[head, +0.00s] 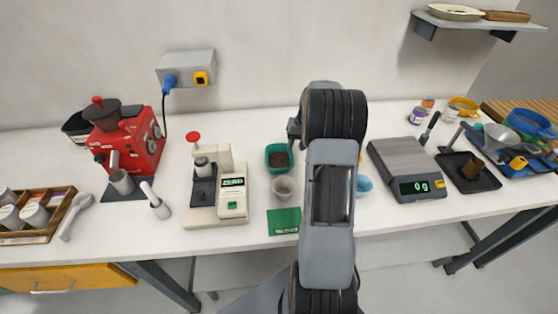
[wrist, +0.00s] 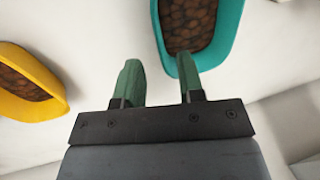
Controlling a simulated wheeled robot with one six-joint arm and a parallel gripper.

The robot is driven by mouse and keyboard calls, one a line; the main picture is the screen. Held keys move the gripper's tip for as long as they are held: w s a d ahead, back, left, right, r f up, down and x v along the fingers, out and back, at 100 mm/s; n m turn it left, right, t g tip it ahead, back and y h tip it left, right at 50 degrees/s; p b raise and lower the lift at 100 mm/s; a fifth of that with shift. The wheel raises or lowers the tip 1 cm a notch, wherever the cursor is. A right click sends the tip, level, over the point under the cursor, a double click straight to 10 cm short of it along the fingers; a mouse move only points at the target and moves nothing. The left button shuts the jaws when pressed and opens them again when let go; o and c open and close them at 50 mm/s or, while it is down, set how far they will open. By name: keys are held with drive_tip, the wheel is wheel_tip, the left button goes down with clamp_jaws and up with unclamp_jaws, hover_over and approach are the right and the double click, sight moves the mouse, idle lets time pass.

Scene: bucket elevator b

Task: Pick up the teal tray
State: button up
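The teal tray (head: 279,167) stands on the white counter, left of my arm in the head view, with brown contents in it. In the wrist view the teal tray (wrist: 233,28) is at the top, right of centre, and holds brown beans. My gripper (wrist: 158,70) is open and empty, with two green fingers apart. The right fingertip overlaps the tray's near end in the picture; I cannot tell whether it touches. The left finger is over bare counter. In the head view my arm hides most of the gripper.
A yellow tray (wrist: 52,106) of beans lies left in the wrist view. In the head view, a grey cup (head: 284,187) and green mat (head: 284,221) are in front of the teal tray, a cream scale machine (head: 217,187) left, and a grey scale (head: 405,168) right.

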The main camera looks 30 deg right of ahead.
sight(292, 156)
drive_tip(key=shift+p+x, duration=0.8)
drive_tip(key=shift+x, duration=2.45)
drive_tip(key=shift+s+a, duration=0.2)
drive_tip(key=shift+c, duration=0.3)
clamp_jaws()
